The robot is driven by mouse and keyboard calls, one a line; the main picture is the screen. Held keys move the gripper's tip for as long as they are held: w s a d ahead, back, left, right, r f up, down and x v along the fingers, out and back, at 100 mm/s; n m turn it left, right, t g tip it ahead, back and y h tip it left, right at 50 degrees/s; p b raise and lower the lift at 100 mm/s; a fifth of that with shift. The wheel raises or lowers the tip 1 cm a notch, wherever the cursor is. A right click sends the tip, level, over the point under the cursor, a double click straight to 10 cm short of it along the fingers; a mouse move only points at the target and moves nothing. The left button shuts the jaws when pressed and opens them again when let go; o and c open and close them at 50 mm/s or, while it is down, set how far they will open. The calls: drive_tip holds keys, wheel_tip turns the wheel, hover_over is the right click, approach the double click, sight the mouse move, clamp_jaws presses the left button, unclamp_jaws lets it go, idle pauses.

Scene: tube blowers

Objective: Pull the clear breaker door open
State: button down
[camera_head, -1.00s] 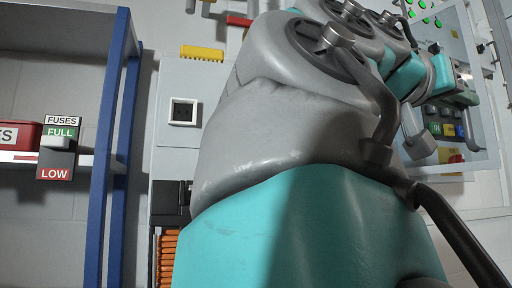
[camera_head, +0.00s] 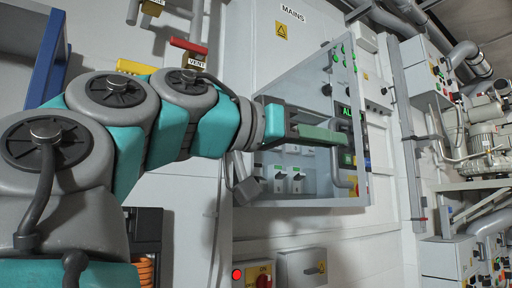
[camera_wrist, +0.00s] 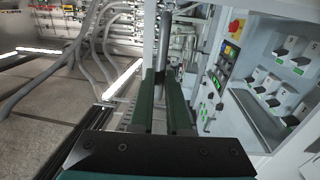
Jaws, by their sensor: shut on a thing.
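The clear breaker door (camera_head: 312,198) is a see-through pane in front of the grey breaker cabinet at the middle of the head view. Breakers (camera_head: 279,183) show through it, and they also show at right in the wrist view (camera_wrist: 285,85). My gripper (camera_head: 342,138) reaches in from the left across the pane. Its green fingers are shut on the grey door handle (camera_head: 343,172). In the wrist view, the handle (camera_wrist: 165,45) runs up between my fingertips (camera_wrist: 162,80). It stands out from the cabinet face there. How far the door is open is hard to tell.
The mains cabinet (camera_head: 270,35) is above. A red vent handle (camera_head: 188,46) and a yellow bar (camera_head: 136,67) are at upper left. A box with a red knob (camera_head: 253,276) and a grey switch box (camera_head: 302,268) are below. Pipes and machinery (camera_head: 485,125) fill the right side.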

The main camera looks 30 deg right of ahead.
drive_tip(key=shift+w, duration=0.15)
drive_tip(key=c, duration=0.9)
unclamp_jaws()
drive_tip(key=a+p, duration=0.1)
drive_tip(key=a, duration=0.7)
